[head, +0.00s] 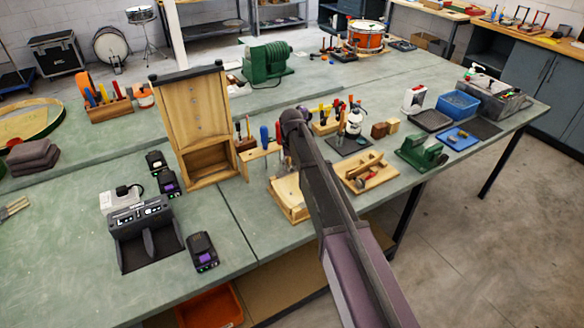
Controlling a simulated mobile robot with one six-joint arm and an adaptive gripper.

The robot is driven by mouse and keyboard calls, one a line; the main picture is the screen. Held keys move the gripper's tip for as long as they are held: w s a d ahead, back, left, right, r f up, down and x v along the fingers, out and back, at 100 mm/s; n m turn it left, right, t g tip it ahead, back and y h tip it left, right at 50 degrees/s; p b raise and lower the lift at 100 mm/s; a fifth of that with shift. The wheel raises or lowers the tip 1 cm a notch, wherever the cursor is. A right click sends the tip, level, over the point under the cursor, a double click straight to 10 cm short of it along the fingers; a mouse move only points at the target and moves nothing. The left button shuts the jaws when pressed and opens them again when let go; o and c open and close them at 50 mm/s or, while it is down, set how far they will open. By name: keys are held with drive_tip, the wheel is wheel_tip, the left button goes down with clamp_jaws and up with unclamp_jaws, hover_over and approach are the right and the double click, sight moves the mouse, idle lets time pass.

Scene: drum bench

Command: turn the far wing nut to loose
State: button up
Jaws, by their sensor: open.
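I cannot make out any wing nut in the head view; each is too small to tell or hidden. A tall wooden stand (192,110) with a dark top bar and small metal spots on its panel stands upright left of my arm. A low wooden block (292,207) lies at the bench's front edge, partly hidden behind my arm. My arm reaches up from the lower right, and its dark upper end is above the middle of the bench. My gripper does not show clearly; the arm hides that area.
The green bench (70,250) has free room at the left front. A dark charger dock (140,235) and battery packs (202,250) stand there. Right of my arm are a wooden tool tray (380,182), a green vise (420,153) and a blue bin (458,103). A drum (366,37) stands behind.

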clamp_jaws()
drive_tip(key=shift+d, duration=0.1)
drive_tip(key=shift+n, duration=0.5)
drive_tip(key=n, duration=0.3)
drive_tip(key=shift+n, duration=0.3)
drive_tip(key=n, duration=1)
drive_tip(key=shift+n, duration=0.4)
drive_tip(key=n, duration=0.4)
